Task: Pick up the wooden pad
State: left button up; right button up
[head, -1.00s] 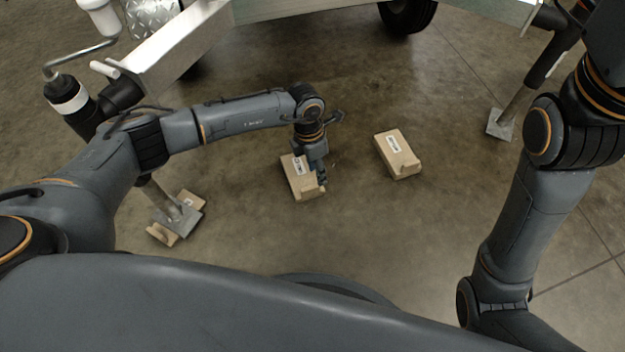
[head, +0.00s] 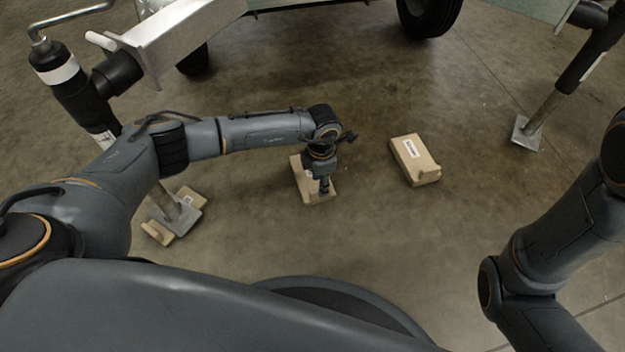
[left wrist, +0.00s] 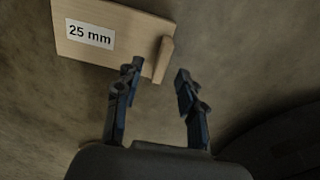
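A wooden pad (head: 301,184) lies flat on the floor below my left gripper (head: 324,190). In the left wrist view the pad (left wrist: 105,47) has a "25 mm" label and a raised wooden cleat at its right end. My left gripper (left wrist: 158,72) is open there, its fingertips on either side of the cleat's lower end; I cannot tell if they touch it. In the head view the arm hides part of the pad. A second labelled wooden pad (head: 415,166) lies to the right with free floor around it. My right gripper is out of view.
At left, a metal jack foot (head: 184,219) stands over more wooden pad pieces (head: 158,233). Another jack foot (head: 526,134) stands at right. A trailer frame (head: 180,30) and wheel (head: 430,15) are at the back. The floor between is clear.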

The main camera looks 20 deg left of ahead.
aim_at(308, 188)
pick_arm(q)
notch_tip(308, 188, down, 5)
jog(key=b, duration=0.4)
jog(key=shift+s+d+r, duration=0.1)
jog(key=shift+r, duration=0.1)
grip_shut()
